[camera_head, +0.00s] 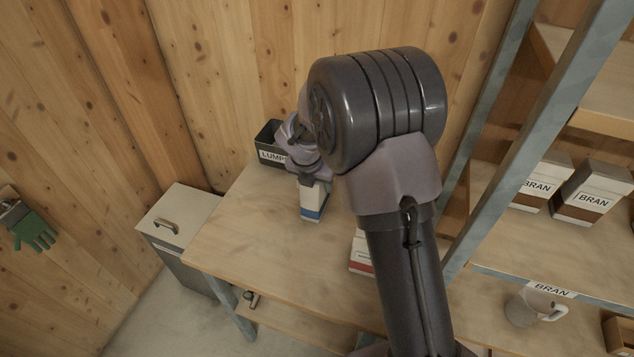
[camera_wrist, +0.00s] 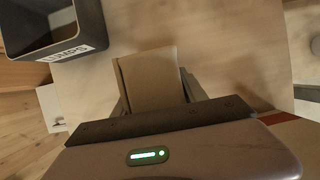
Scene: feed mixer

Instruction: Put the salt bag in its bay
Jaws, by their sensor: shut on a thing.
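My gripper (camera_head: 314,181) is shut on a white bag with a blue lower band (camera_head: 312,208) above the wooden table. No lettering on this bag is readable, so I cannot confirm it is the salt bag. In the wrist view its plain tan top (camera_wrist: 150,80) is between the fingers of my gripper (camera_wrist: 158,98). I cannot tell whether its base touches the table. No bay marked for salt shows; the shelf rack (camera_head: 505,272) at right has a BRAN label on its edge.
A dark bin labelled LUMPS (camera_head: 268,143) stands on the table (camera_head: 245,235) behind the held bag. A white and red bag (camera_head: 361,255) is partly hidden by my arm. A lidded metal box (camera_head: 180,222) stands left.

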